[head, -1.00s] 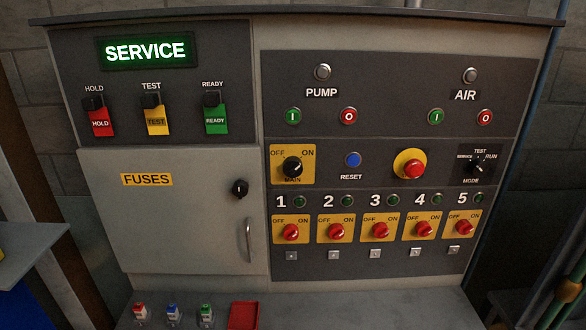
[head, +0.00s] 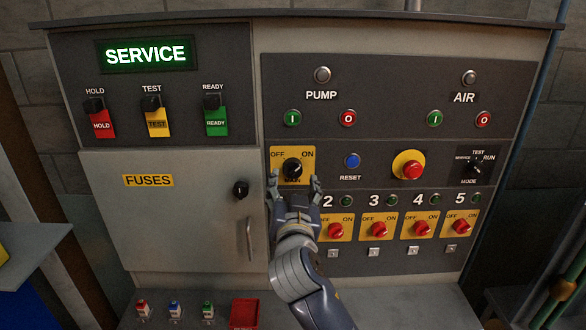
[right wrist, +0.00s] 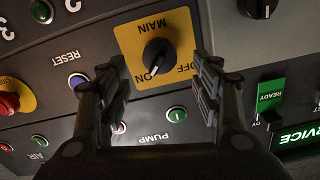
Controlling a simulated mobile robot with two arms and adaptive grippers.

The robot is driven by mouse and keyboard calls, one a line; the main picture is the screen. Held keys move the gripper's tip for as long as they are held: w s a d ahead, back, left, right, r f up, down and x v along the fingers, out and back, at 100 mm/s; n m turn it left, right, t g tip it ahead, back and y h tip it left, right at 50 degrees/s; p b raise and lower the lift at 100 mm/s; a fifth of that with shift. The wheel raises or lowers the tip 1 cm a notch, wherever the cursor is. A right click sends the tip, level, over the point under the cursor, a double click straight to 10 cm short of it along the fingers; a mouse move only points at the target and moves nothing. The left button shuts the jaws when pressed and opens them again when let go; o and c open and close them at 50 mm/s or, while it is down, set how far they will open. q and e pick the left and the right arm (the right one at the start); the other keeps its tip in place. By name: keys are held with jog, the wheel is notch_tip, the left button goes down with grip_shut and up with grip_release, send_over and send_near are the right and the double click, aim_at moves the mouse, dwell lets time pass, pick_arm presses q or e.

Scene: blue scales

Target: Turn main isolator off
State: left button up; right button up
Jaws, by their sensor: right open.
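The main isolator is a black rotary knob (head: 292,169) on a yellow plate (head: 306,153) marked OFF on the left and ON on the right. Its pale mark points toward the ON side. My right gripper (head: 294,184) is open just below and in front of the knob, one finger toward each side. In the right wrist view, which is upside down, the knob (right wrist: 158,52) lies between the open fingers, just beyond their tips, apart from them. The gripper hides the MAIN label in the head view. My left gripper is not in view.
A blue reset button (head: 353,160) and a red emergency button (head: 411,169) sit to the right. Red numbered switches (head: 377,229) line the row below; my arm hides switch 1. The fuse door (head: 190,215) has a protruding knob (head: 240,189) and handle (head: 250,240).

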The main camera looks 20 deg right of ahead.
aim_at(293, 173)
jog(key=p+x, duration=0.1)
jog(key=x, duration=0.4)
jog(key=shift+w+d+p, duration=0.1)
jog(key=shift+w+p, duration=0.2)
jog(key=shift+p, duration=0.05)
jog(key=shift+c, duration=0.3)
jog(key=c, duration=1)
